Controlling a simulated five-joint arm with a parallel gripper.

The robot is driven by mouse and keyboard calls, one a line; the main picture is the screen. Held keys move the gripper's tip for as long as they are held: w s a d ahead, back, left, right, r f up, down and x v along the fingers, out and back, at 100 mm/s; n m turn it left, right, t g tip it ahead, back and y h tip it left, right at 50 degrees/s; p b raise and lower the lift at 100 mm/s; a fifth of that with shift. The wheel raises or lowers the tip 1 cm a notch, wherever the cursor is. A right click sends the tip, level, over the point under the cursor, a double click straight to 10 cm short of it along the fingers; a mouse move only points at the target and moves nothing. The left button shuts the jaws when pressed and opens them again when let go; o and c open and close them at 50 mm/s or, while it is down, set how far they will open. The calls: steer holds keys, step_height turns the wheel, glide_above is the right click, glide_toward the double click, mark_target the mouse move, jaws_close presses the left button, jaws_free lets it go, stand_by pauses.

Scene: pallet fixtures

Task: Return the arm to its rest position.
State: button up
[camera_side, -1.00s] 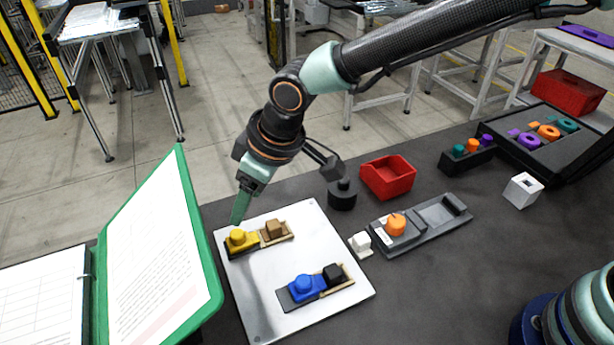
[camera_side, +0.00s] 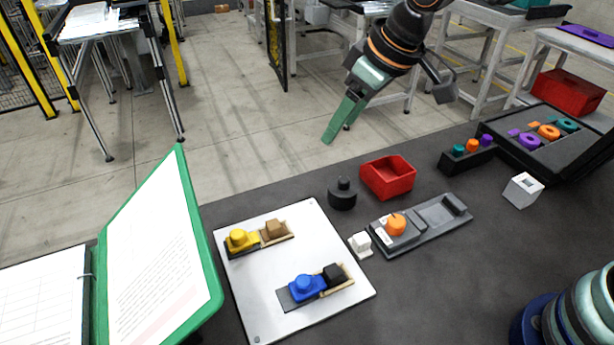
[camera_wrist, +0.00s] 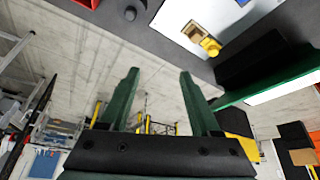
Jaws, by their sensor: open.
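My gripper (camera_side: 337,126) is raised in the air beyond the back edge of the dark table, above the floor in the side view. In the wrist view my gripper (camera_wrist: 160,75) shows two green fingers standing well apart with nothing between them. On the white plate (camera_side: 265,300) sit two fixtures. One carries a yellow part (camera_side: 240,240) and a brown block (camera_side: 274,229). The other carries a blue part (camera_side: 306,287) and a black block (camera_side: 333,273). The yellow part also shows in the wrist view (camera_wrist: 210,46). My gripper touches none of them.
A red bin (camera_side: 388,178), black cylinder (camera_side: 342,194), white block (camera_side: 360,243) and grey fixture with an orange part (camera_side: 396,224) stand on the table. A dark tray (camera_side: 590,160) lies at right. A green binder (camera_side: 212,275) stands open at left.

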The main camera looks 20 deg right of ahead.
steer(key=s+d+r+m+h, duration=0.1)
steer(key=s+d, duration=0.4)
steer(key=d, duration=0.5)
steer(key=s+d+r+m+t+h, duration=0.1)
steer(key=s+d+m, duration=0.3)
steer(key=d, duration=0.6)
steer(key=shift+s+d+r+m, duration=0.15)
steer(key=shift+s+d+m, duration=0.15)
steer(key=shift+s, duration=0.6)
